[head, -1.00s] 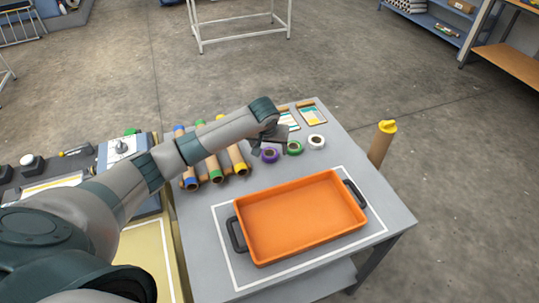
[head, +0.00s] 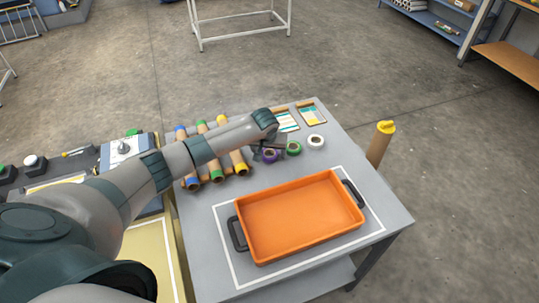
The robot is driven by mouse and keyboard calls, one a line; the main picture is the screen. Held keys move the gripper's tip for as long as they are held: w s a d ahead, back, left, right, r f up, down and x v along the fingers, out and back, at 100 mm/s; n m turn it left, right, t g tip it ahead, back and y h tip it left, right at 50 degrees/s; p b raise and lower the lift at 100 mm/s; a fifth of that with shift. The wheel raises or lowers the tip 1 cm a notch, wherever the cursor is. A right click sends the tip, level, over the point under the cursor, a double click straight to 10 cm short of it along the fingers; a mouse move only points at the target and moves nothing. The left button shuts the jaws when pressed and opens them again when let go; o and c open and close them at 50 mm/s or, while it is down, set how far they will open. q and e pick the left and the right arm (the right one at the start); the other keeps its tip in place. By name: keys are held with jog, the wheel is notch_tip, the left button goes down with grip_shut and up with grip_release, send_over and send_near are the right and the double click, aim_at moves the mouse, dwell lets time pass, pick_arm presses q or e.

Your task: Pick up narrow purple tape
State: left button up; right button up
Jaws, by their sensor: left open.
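The purple tape (head: 270,156) is a small roll lying on the grey table, leftmost in a row with a green tape (head: 293,148) and a white tape (head: 316,141). My left gripper (head: 266,150) is open and right at the purple tape, covering its upper part from this view. I cannot tell whether the fingers touch the roll. The right gripper is not in view.
An orange tray (head: 300,217) with black handles sits in a white outline at the table's front. Several cardboard tubes (head: 212,160) with coloured ends lie to the left, under my arm. Sample cards (head: 312,114) lie behind the tapes. A yellow-capped tube (head: 382,142) stands beyond the right edge.

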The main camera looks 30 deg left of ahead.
aim_at(270, 154)
pick_arm(q)
jog(key=shift+c, duration=0.6)
jog(key=c, duration=1)
jog(key=shift+r, duration=0.45)
notch_tip(270, 154, up, 3)
jog(key=shift+w+d+r+b, duration=0.1)
jog(key=shift+r+b, duration=0.05)
jog(key=shift+b, duration=0.9)
jog(key=shift+w+d+r+b, duration=0.3)
jog(key=shift+d+r+b, duration=0.3)
jog(key=shift+d+r, duration=0.95)
jog(key=shift+w+d+r+b, duration=0.35)
jog(key=shift+d+r+b, duration=0.3)
jog(key=shift+d, duration=1.55)
jog(key=shift+w+d+r+b, duration=0.3)
jog(key=shift+d+r+b, duration=0.2)
jog(key=shift+d+r, duration=1.1)
jog(key=shift+d+f, duration=0.3)
jog(key=shift+f, duration=0.05)
